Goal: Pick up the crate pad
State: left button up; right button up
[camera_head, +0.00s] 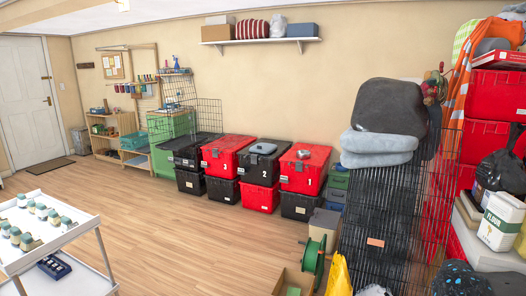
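Two cushion-like pads lie stacked on a tall dark wire crate (378,205) at the right. The upper one is a thick dark grey pad (390,106). Under it is a lighter blue-grey pad (378,142), which looks folded or doubled, with its front edge showing. I cannot tell which of the two is the crate pad. A black speckled cushion (462,280) is partly cut off at the bottom right. Neither of my grippers is in view.
Red and black lidded totes (260,165) stand stacked along the back wall. A white cart (60,232) is at the left. A green reel (313,262) and a yellow bag (339,275) stand before the crate. Wooden floor (190,230) is clear in the middle.

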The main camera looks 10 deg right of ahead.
aim_at(265, 149)
jog(key=i, duration=3.75)
jog(key=z, duration=0.05)
